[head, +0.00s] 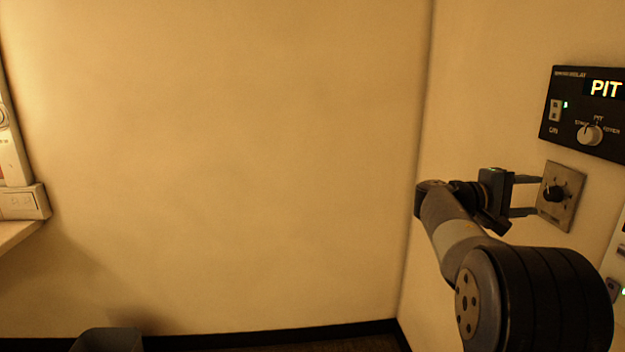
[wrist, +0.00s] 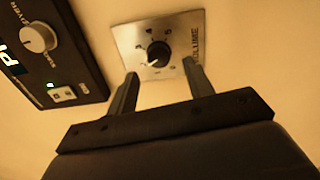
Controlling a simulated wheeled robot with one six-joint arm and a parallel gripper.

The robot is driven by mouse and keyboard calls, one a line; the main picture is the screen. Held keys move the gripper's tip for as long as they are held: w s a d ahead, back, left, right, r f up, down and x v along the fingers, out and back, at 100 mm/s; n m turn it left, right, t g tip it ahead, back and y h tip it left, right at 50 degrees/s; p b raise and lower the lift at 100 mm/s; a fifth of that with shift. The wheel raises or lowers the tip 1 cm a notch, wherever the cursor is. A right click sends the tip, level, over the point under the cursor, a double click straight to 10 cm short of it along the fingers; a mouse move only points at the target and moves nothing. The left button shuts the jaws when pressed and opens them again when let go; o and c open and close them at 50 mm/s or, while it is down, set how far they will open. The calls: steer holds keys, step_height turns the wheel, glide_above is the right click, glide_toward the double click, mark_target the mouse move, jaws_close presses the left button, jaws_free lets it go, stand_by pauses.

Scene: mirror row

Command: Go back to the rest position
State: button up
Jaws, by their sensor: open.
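My gripper (head: 532,196) is open and reaches toward the right wall in the head view. In the wrist view its two fingers (wrist: 160,84) point at a square metal plate with a black volume knob (wrist: 159,53). The knob lies between and beyond the fingertips, with nothing held. The same knob (head: 556,192) and plate (head: 569,174) show in the head view just past the fingertips. Whether a fingertip touches the plate cannot be told. My arm stretches up from the lower right corner.
A black panel (head: 567,135) with a lit "PIT" display and a white selector knob (head: 589,134) is above the plate. A white switch box (head: 24,202) is at the far left above a ledge. A bin (head: 108,340) stands at the lower left. The middle is bare wall.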

mark_target(547, 195)
steer(key=d, duration=0.4)
steer(key=shift+w, duration=0.15)
steer(key=shift+r, duration=0.1)
steer(key=shift+n, duration=0.3)
steer(key=shift+f, duration=0.2)
